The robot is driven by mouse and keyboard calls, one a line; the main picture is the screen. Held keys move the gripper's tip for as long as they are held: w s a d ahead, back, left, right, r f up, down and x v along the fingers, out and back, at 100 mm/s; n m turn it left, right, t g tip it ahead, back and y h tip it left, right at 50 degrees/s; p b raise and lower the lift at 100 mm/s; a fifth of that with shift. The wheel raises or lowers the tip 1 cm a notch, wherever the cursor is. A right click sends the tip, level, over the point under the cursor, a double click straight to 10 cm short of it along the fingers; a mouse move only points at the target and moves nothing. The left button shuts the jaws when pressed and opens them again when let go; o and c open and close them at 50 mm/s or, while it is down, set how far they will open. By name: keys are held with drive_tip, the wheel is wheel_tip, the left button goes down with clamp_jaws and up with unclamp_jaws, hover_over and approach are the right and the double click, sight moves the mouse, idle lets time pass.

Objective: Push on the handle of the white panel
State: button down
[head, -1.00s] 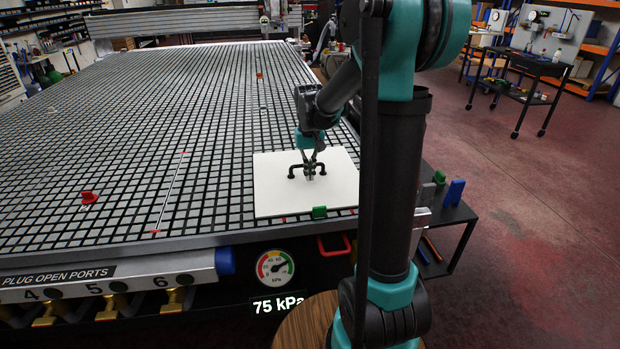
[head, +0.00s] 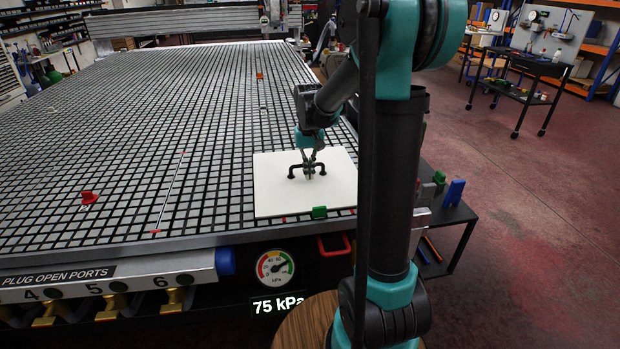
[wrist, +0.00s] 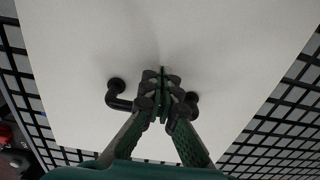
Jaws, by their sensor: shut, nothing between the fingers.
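The white panel (head: 283,200) lies flat on the grid table near its front right corner. Its black handle (head: 293,171) stands on the panel's middle. My gripper (head: 309,174) points down at the handle, with its fingers shut and empty. In the wrist view, the shut fingertips (wrist: 163,80) overlap the middle of the handle, whose two ends (wrist: 116,92) show on either side over the white panel (wrist: 90,40). The fingers hide the handle's middle, and I cannot tell whether they touch it.
A gauge (head: 275,267) on the table front reads beside a 75 kPa display (head: 278,305). The grid (head: 130,130) left of the panel is mostly clear.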

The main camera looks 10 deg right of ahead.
drive_tip(key=shift+w, duration=1.2)
idle(1.7)
drive_tip(key=shift+s, duration=0.1)
idle(0.3)
drive_tip(key=shift+s, duration=1.8)
wheel_tip(320, 180, up, 8)
